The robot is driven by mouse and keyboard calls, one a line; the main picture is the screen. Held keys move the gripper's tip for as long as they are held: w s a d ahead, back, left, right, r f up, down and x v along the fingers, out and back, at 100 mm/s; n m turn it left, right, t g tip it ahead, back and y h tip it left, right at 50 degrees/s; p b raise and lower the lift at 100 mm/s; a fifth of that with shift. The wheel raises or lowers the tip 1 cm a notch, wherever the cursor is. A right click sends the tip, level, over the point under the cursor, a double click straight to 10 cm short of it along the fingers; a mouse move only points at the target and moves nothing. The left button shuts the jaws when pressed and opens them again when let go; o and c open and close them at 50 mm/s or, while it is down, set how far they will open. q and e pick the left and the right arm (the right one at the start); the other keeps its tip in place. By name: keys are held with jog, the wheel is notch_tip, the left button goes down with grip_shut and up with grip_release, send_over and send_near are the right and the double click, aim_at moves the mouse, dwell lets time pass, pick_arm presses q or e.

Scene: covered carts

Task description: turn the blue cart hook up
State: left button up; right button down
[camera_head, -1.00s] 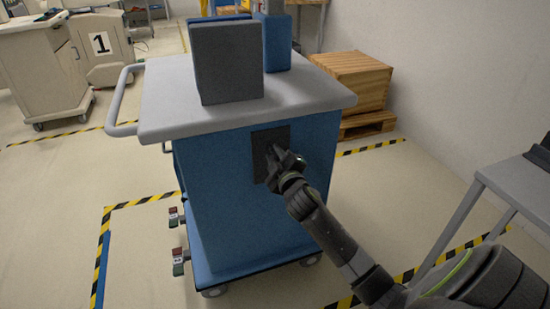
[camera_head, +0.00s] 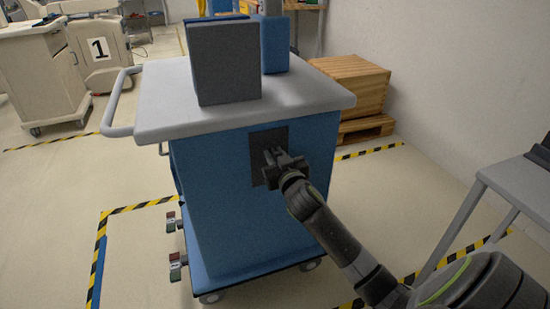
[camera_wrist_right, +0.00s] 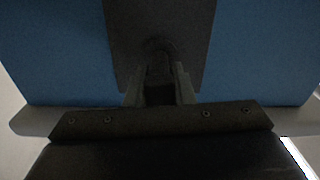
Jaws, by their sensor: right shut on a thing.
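The blue cart (camera_head: 230,220) stands in front of me with a light grey top (camera_head: 160,110). A dark plate (camera_head: 258,140) is fixed to its near side, below the top. My right gripper (camera_head: 278,160) is at this plate. In the right wrist view my gripper (camera_wrist_right: 160,85) is shut on a small dark part, which I take to be the hook, in front of the dark plate (camera_wrist_right: 190,20). The hook's shape and angle are mostly hidden by the fingers and the dark shade. My left gripper is not in view.
A dark grey box (camera_head: 228,65) and a blue column (camera_head: 274,45) stand on the cart top. A wooden crate (camera_head: 352,85) is behind right. A grey table (camera_head: 520,175) is close on the right. A white cart (camera_head: 40,75) stands far left. Floor at left is clear.

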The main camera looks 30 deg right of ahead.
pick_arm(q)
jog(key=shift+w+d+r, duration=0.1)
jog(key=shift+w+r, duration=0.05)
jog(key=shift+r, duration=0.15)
pick_arm(e)
jog(key=shift+f+m, duration=0.15)
jog(key=shift+m, duration=0.55)
jog(key=c, duration=1.2)
grip_release()
jog(key=shift+c, duration=0.2)
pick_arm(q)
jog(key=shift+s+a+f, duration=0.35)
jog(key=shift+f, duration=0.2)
pick_arm(e)
jog(key=v, duration=1.7)
jog(key=shift+s, duration=0.2)
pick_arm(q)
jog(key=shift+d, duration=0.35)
pick_arm(e)
jog(key=shift+a, duration=0.1)
